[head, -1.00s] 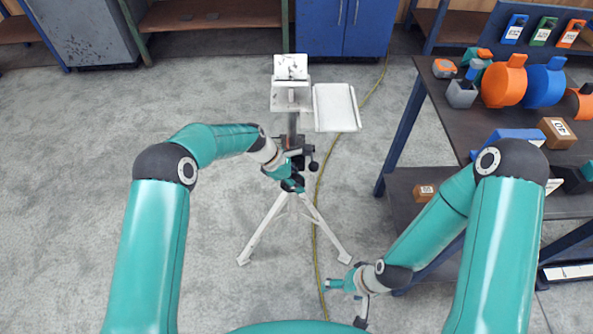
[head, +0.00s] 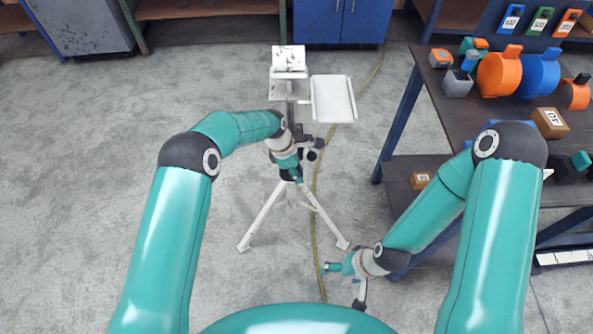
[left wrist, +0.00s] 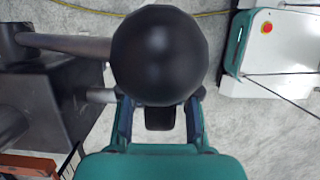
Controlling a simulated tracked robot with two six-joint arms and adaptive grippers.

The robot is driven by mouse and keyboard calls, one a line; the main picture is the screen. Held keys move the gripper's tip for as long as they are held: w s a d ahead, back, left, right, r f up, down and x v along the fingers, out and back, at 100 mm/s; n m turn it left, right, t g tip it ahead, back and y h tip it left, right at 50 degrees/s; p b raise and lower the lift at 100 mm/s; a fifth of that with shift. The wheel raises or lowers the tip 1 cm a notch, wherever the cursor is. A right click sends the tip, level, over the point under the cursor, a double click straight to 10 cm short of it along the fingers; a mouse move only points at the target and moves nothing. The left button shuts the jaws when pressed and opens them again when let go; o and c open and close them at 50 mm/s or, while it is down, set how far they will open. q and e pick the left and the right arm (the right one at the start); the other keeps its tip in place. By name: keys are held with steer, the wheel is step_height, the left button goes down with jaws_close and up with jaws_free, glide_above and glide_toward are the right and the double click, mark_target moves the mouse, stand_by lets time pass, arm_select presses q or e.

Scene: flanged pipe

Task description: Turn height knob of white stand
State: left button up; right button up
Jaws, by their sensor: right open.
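The white stand (head: 292,198) is a tripod on the floor with a dark column and white plates on top. A black ball knob (head: 318,143) sticks out to the right of its column. In the left wrist view a large black ball knob (left wrist: 160,55) on a grey rod fills the upper middle. My left gripper (head: 297,178) points down at the column, just below the knob. Its fingers (left wrist: 159,110) show apart under the ball, which hides their tips, so whether they grip anything is unclear. My right gripper (head: 326,267) is open and empty, low at the stand's right foot.
A dark workbench (head: 465,120) with orange and blue round parts and small boxes stands on the right. A yellow cable (head: 315,225) runs along the floor behind and right of the stand. The floor to the left is clear.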

arm_select(q)
steer(key=o, duration=0.3)
steer(key=v, duration=1.1)
steer(key=shift+a+r, duration=0.2)
steer(key=shift+r, duration=0.15)
